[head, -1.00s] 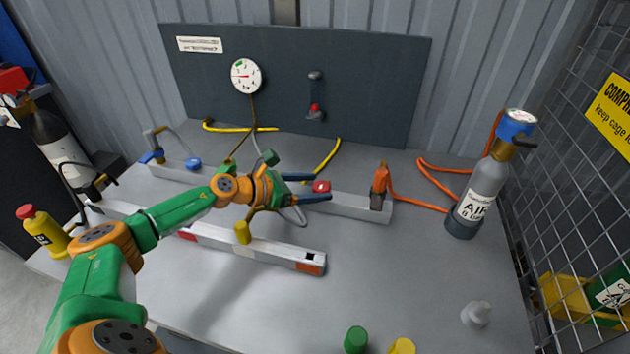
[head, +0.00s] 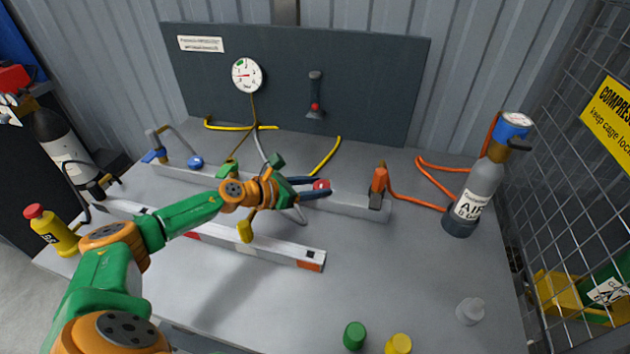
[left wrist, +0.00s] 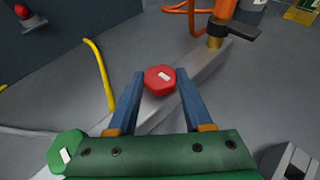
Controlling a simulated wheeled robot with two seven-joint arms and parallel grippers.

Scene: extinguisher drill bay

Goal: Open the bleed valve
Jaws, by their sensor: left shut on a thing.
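A red knob (head: 321,184) with a white mark sits on the right part of a grey rail (head: 345,204) on the bench. My left gripper (head: 325,187) has its two blue fingers shut on this knob, one on each side. In the left wrist view the red knob (left wrist: 160,79) shows between the fingertips (left wrist: 164,84). A green knob (left wrist: 66,152) with a white mark lies left of the gripper there. A blue knob (head: 196,162) sits at the left of the rail. No label naming the bleed valve can be read. My right gripper is not in view.
An orange-handled valve (head: 378,184) stands at the rail's right end, hosed to an air cylinder (head: 475,195). A white rail (head: 275,249) lies in front. A gauge (head: 247,75) and a red-knobbed lever (head: 315,100) are on the back panel.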

